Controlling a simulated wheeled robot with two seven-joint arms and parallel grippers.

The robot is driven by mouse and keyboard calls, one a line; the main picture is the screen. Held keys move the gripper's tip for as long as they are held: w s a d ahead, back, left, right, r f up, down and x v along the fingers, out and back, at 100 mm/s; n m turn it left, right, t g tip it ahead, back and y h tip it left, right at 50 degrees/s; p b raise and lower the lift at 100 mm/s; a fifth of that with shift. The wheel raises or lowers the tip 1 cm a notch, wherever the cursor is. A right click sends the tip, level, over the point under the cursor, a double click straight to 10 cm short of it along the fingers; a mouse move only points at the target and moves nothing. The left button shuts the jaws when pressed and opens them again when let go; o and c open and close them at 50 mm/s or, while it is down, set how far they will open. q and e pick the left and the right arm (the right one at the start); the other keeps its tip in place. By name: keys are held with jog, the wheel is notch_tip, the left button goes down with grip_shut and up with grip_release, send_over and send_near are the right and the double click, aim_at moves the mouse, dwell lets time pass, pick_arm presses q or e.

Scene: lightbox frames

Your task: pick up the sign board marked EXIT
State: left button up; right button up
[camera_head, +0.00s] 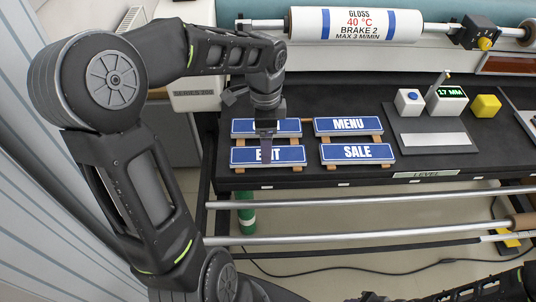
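The blue EXIT sign board (290,155) is the front left of a group of blue boards with white borders, resting on brown wooden strips on the black table. My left gripper (266,155) points down over its middle and covers part of the lettering. Whether its fingers touch or grip the board cannot be told. The MENU board (348,125) and SALE board (357,153) lie to the right. Another blue board (290,126) lies just behind EXIT, its lettering hidden by my gripper. Dark parts of my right arm and gripper (368,297) show at the bottom edge, mostly cut off.
A grey plate (436,139), a white box with a blue button (409,101), a green display (447,100) and a yellow block (486,105) are to the right. A white roller (355,24) spans the back. Metal bars (400,199) run before the table.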

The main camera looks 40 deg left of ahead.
pick_arm(q)
notch_tip(320, 180, down, 4)
jog(key=shift+w+f+p, duration=0.1)
jog(key=shift+f+p, duration=0.15)
jog(key=shift+p, duration=0.05)
jog(key=shift+c, duration=0.5)
jog(key=c, duration=1.4)
notch_tip(320, 180, up, 10)
jog(key=shift+r+b, duration=0.1)
jog(key=shift+b, duration=0.3)
